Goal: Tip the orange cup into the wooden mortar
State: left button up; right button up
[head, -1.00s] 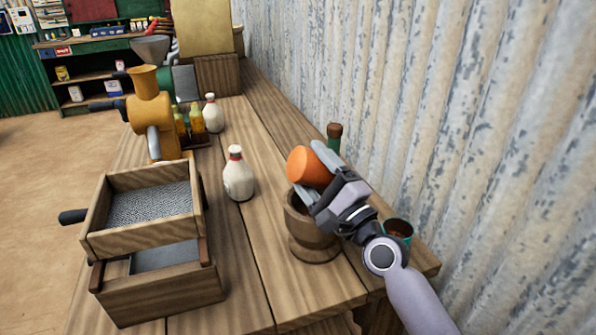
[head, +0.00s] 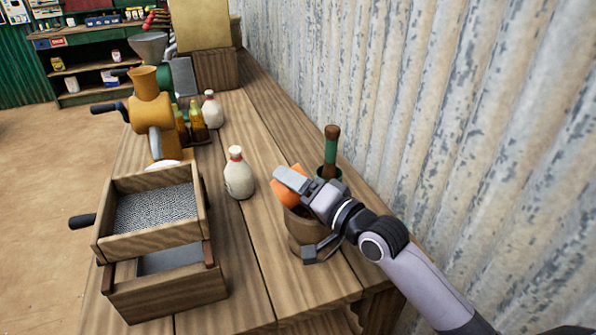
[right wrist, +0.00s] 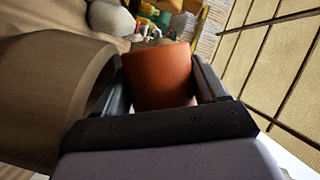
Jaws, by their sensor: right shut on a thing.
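The orange cup (head: 285,194) is in my right gripper (head: 300,210), tilted over the mouth of the wooden mortar (head: 301,235). My gripper and wrist cover part of both. In the right wrist view the cup (right wrist: 160,78) sits between the two fingers of my right gripper (right wrist: 162,82), which is shut on it. A large brown rounded surface, seemingly the mortar (right wrist: 45,90), fills the left of that view. The inside of the cup and anything passing into the mortar are hidden. My left gripper is not in view.
A green and brown pestle-like thing (head: 331,150) stands just behind the mortar, near the corrugated wall (head: 450,140). A white bottle (head: 239,175) stands to the left. A wooden sieve box (head: 150,238) and an orange grinder (head: 150,110) line the table's left side.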

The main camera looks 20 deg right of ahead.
jog(key=n+p, duration=0.1)
jog(key=p, duration=0.1)
jog(key=r+n+p, duration=0.1)
jog(key=p, duration=0.1)
jog(key=shift+a+r+n+g+h, duration=0.2)
jog(key=shift+a+n+g+h, duration=0.1)
jog(key=shift+g, duration=0.1)
jog(key=shift+d+f+n+h, duration=0.1)
jog(key=shift+f+n+h, duration=0.15)
jog(key=shift+n, duration=0.35)
jog(key=shift+d+r+n+g+h+b, duration=0.1)
jog(key=shift+n+g+h+b, duration=0.2)
jog(key=shift+n+g+h, duration=0.65)
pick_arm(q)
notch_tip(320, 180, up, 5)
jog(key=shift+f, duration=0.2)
pick_arm(e)
jog(key=n+h, duration=0.1)
jog(key=n, duration=0.1)
jog(key=r+n, duration=0.1)
jog(key=shift+n+h, duration=0.35)
jog(key=shift+h, duration=0.05)
jog(key=shift+t, duration=0.25)
